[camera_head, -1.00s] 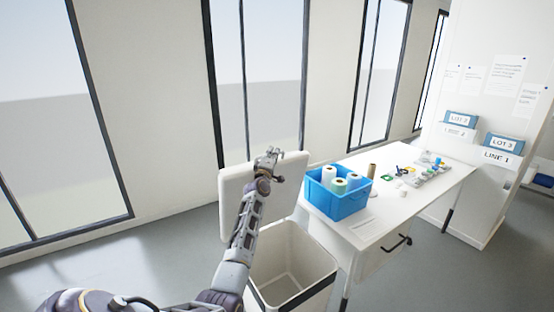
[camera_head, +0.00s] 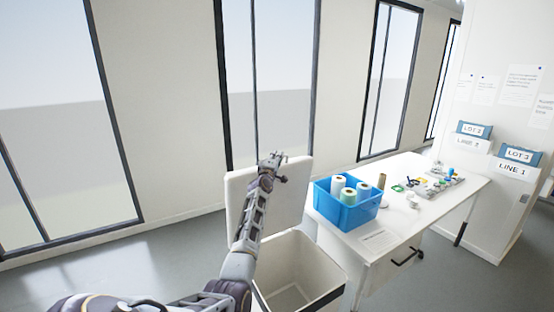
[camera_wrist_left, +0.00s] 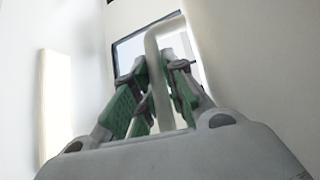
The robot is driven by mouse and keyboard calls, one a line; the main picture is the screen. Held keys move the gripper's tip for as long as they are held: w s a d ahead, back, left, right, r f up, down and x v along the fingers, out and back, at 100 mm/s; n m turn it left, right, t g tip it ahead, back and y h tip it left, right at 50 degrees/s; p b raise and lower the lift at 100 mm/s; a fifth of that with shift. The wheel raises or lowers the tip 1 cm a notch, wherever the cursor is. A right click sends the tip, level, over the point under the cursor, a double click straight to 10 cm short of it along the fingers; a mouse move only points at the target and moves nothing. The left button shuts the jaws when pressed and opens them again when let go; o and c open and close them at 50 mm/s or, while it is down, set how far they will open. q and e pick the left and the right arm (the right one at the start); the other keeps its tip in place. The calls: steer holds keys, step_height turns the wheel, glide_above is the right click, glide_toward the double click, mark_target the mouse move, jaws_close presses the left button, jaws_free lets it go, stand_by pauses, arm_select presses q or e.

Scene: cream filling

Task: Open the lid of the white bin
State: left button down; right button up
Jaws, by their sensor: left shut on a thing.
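The white bin (camera_head: 306,262) stands on the floor left of the table, its mouth open and its inside in view. Its white lid (camera_head: 291,194) is raised about upright at the back of the bin. My left gripper (camera_head: 272,158) is at the lid's top edge, with my arm in front of part of the lid and bin. In the left wrist view, the green-padded fingers (camera_wrist_left: 157,92) are shut on the pale lid edge (camera_wrist_left: 154,50), which runs between them. My right gripper is not in view.
A white table (camera_head: 425,212) stands right of the bin, with a blue crate (camera_head: 345,216) of rolls near its edge and small parts behind. Labelled white cabinets (camera_head: 503,205) stand at the far right. The floor (camera_head: 150,265) on the left is clear.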

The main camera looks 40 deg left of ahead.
arm_select(q)
steer(key=c, duration=1.7)
jaws_free()
steer(key=shift+s+d+f, duration=0.1)
steer(key=shift+v, duration=5.85)
